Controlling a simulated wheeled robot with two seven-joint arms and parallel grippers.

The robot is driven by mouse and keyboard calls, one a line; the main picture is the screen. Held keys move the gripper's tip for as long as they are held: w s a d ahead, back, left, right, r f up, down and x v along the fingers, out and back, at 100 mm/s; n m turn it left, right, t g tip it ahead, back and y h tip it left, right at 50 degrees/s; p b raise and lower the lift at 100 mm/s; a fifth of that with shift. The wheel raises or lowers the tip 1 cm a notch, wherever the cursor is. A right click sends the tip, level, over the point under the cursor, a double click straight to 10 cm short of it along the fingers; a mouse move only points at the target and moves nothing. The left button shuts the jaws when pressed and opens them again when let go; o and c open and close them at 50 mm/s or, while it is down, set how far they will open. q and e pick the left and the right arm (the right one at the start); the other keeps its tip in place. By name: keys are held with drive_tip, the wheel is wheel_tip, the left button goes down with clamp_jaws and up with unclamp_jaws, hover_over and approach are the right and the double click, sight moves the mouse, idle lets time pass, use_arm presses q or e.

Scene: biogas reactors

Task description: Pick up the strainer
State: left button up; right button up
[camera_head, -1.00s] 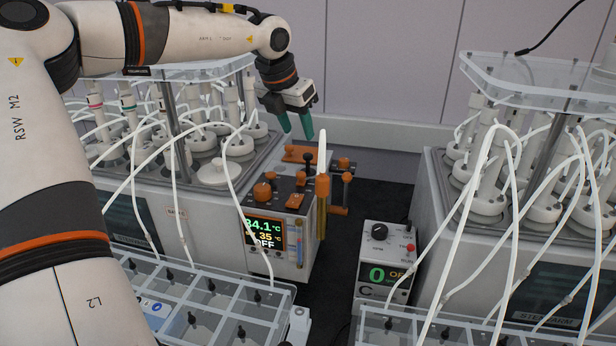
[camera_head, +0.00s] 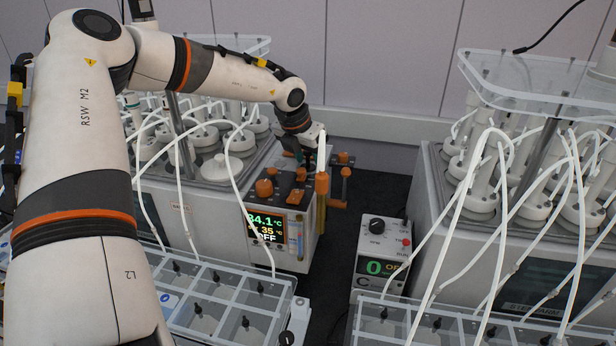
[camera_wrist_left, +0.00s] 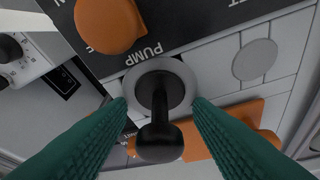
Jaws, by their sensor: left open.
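My left gripper (camera_head: 306,152) is over the back of the control panel on the left reactor unit. In the left wrist view its green fingers (camera_wrist_left: 158,105) are open, one on each side of a black knobbed lever (camera_wrist_left: 158,140) that stands in a grey ring beside the word PUMP. A gap shows between the lever and each finger, so nothing is gripped. I cannot make out anything that is clearly a strainer. My right gripper is not in view.
Orange knobs (camera_head: 264,188) stand on the panel beside the gripper. A clear-lidded reactor unit (camera_head: 520,84) with many white tubes stands at the right. A small control box (camera_head: 376,254) sits between the units. Clear trays (camera_head: 232,282) line the front.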

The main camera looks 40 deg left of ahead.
use_arm(q)
clamp_jaws()
drive_tip(key=shift+r, duration=0.1)
